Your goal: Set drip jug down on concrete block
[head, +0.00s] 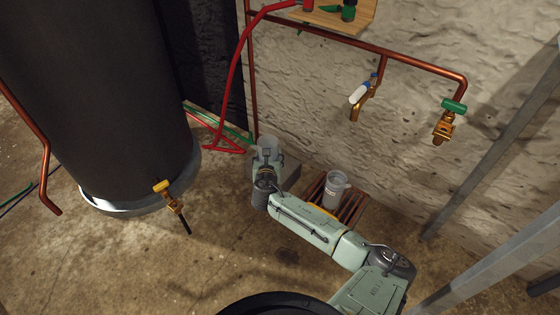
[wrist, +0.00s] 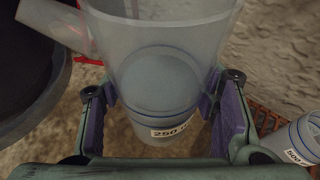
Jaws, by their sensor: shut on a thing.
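The drip jug is a clear, translucent jug with a spout and a label starting "250". It shows in the head view (head: 268,143) and fills the upper middle of the wrist view (wrist: 165,85). My gripper (head: 267,158) is shut around its sides; both purple-padded fingers show in the wrist view (wrist: 166,105). The jug looks upright. The concrete block (head: 291,169) is a grey shape at the wall, just right of and behind my gripper, partly hidden by it. I cannot tell whether the jug touches it.
A second jug (head: 336,187), labelled 500 in the wrist view (wrist: 299,140), stands on a slatted rack (head: 352,207) to the right. A dark tank (head: 90,90) with a brass tap (head: 163,187) stands left. Copper pipe and taps (head: 445,120) run along the wall. Floor in front is open.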

